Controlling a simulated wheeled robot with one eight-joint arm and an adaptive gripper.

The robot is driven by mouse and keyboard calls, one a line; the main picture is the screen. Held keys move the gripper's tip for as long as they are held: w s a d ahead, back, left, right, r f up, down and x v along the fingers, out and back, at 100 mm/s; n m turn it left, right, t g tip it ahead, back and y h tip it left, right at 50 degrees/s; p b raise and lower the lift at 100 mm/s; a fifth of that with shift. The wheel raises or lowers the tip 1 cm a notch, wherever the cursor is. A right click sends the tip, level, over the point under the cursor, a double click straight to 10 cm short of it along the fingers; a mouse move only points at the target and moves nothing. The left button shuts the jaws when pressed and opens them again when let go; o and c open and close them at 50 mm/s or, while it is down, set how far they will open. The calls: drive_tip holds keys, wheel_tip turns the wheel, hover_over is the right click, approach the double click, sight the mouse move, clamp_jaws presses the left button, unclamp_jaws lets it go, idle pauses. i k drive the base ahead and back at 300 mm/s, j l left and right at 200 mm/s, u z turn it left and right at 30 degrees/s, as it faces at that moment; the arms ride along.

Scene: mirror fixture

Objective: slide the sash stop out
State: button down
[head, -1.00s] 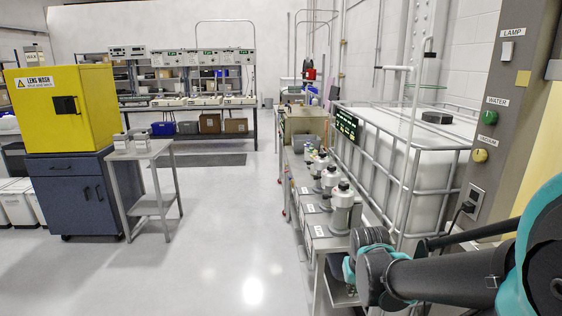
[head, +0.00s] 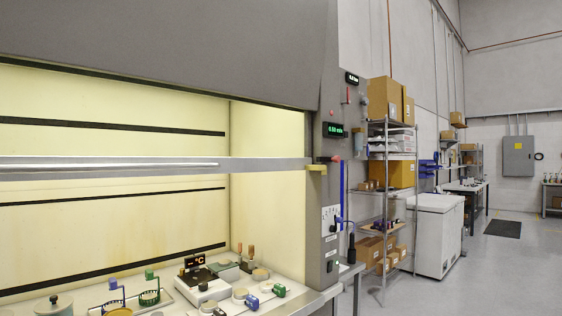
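The fume hood's sash (head: 110,167) shows as a grey horizontal bar with a bright handle strip, across the lit opening at mid height. A small yellow piece (head: 317,168) sits at the right end of the sash bar, against the hood's right post. I cannot tell for sure which of these is the sash stop. My gripper and arm are not in view.
The hood's work surface holds a hotplate (head: 203,285), green and blue racks and small dishes. A blue upright strip (head: 341,188) stands beside the post. Shelving with boxes (head: 390,175) and a white chest (head: 436,235) stand right.

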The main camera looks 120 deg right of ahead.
sight(336, 158)
drive_tip(key=z, duration=4.05)
